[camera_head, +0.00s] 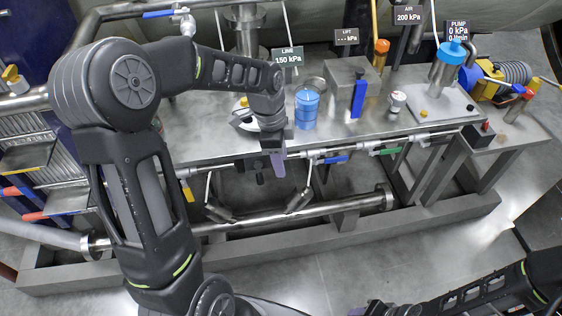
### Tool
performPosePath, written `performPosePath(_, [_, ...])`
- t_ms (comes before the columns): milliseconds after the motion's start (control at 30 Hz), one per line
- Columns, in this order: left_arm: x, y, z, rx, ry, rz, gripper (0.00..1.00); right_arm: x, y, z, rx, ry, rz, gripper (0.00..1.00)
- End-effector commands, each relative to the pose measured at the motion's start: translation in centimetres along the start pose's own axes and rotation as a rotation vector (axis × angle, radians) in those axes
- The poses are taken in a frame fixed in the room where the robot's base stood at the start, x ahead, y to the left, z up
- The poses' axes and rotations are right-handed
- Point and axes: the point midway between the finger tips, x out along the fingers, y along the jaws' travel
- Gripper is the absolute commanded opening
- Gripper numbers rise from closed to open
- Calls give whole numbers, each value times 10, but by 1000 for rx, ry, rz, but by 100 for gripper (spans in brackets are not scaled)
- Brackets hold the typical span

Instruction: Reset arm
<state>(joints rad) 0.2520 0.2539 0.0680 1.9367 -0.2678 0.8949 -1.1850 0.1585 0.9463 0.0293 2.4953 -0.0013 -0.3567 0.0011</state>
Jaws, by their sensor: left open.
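My left arm comes in from the left and arches over the metal bench. Its gripper (275,160) points down at the bench's front edge, close to the front rail. It is open, and I see nothing held in it. My right arm shows only in part at the lower right corner, dark with green marks. A dark end piece shows at the bottom edge, but whether it is the right gripper's jaws I cannot tell.
A blue cylinder (307,108) stands on the metal bench (350,130), right of my left gripper. A grey block with a blue handle (358,95) and a blue-topped pump (447,68) stand further right. A horizontal pipe (270,217) runs below. Floor is clear in front.

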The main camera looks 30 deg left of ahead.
Motion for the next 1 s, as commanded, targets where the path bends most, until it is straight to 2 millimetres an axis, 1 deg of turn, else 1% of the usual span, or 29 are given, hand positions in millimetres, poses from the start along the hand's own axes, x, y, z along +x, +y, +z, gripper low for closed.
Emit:
performPosePath(567, [1, 0, 0, -2, 1, -1, 43, 0, 0, 0, 0, 1, 0, 43])
performPosePath(667, [10, 2, -4, -19, 9, 4, 43, 0, 0, 0, 0, 2, 0, 43])
performPosePath(767, [33, 10, -15, -75, 30, 16, 43, -1, 0, 0, 0, 2, 0, 43])
performPosePath(867, [74, 27, -33, -190, 68, 40, 43, -2, -1, 0, 0, 2, 0, 43])
performPosePath(900, [95, 38, -42, -253, 85, 53, 43, -2, -1, 0, 0, 2, 0, 43])
performPosePath(967, [128, 60, -55, -369, 111, 78, 43, -3, -1, 0, 0, 2, 0, 43])
performPosePath(1000, [150, 77, -63, -456, 126, 98, 43, -4, -2, 0, 0, 2, 0, 43])
